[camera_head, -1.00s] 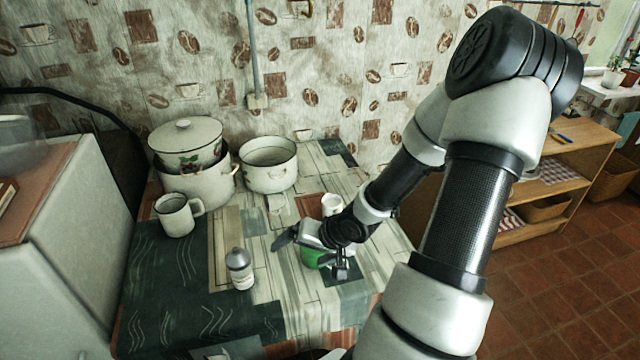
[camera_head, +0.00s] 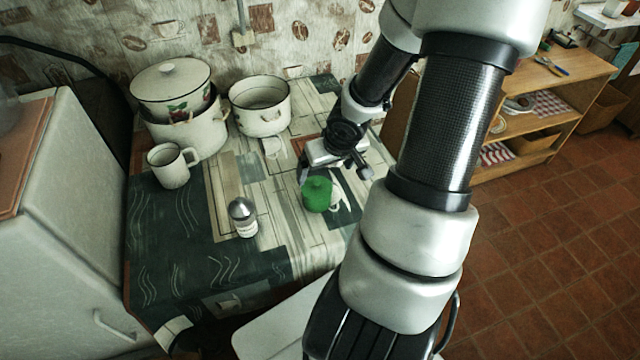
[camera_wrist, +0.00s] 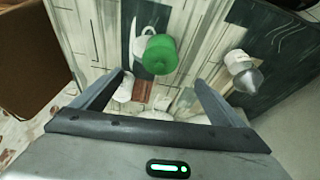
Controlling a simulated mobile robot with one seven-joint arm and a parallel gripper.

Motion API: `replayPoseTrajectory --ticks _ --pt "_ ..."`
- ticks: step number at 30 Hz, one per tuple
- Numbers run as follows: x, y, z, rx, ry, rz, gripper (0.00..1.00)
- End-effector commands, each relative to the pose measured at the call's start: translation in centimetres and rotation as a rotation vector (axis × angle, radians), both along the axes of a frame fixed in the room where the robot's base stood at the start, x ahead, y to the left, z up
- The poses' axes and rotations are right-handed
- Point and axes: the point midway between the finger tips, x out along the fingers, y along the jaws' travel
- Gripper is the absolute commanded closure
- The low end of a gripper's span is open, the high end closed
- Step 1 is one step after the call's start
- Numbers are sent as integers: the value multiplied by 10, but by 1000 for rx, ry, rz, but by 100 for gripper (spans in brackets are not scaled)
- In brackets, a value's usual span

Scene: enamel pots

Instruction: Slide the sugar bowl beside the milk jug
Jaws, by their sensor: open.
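A small green lidded pot (camera_head: 318,195), which I take for the sugar bowl, stands upright on the table; it also shows in the wrist view (camera_wrist: 160,54). A white handled piece (camera_head: 337,197) is close against its right side, partly hidden; it shows beside the green pot in the wrist view (camera_wrist: 142,42). A small white vessel (camera_wrist: 124,88) stands by the left finger in the wrist view. I cannot tell which white piece is the milk jug. My gripper (camera_head: 334,175) is open and empty, just behind the green pot. Its fingers in the wrist view (camera_wrist: 160,78) point toward the pot.
A metal-topped shaker (camera_head: 243,217) stands left of the green pot. A white mug (camera_head: 172,165), stacked pots (camera_head: 185,105) and an open pot (camera_head: 260,105) fill the table's back left. The patterned table (camera_head: 275,250) is clear at the front.

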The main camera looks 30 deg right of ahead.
Motion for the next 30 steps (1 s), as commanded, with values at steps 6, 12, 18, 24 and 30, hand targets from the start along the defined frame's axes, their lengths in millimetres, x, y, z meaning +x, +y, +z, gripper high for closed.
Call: replayPoseTrajectory --ticks 6,12,18,24,30 --pt "16 -2 -50 3 0 1 8" --pt "31 -5 -86 2 1 0 8" --pt "46 -7 -118 3 0 1 8" --pt "55 -9 -138 3 1 -1 8" --pt "58 -10 -143 1 -1 -1 8"
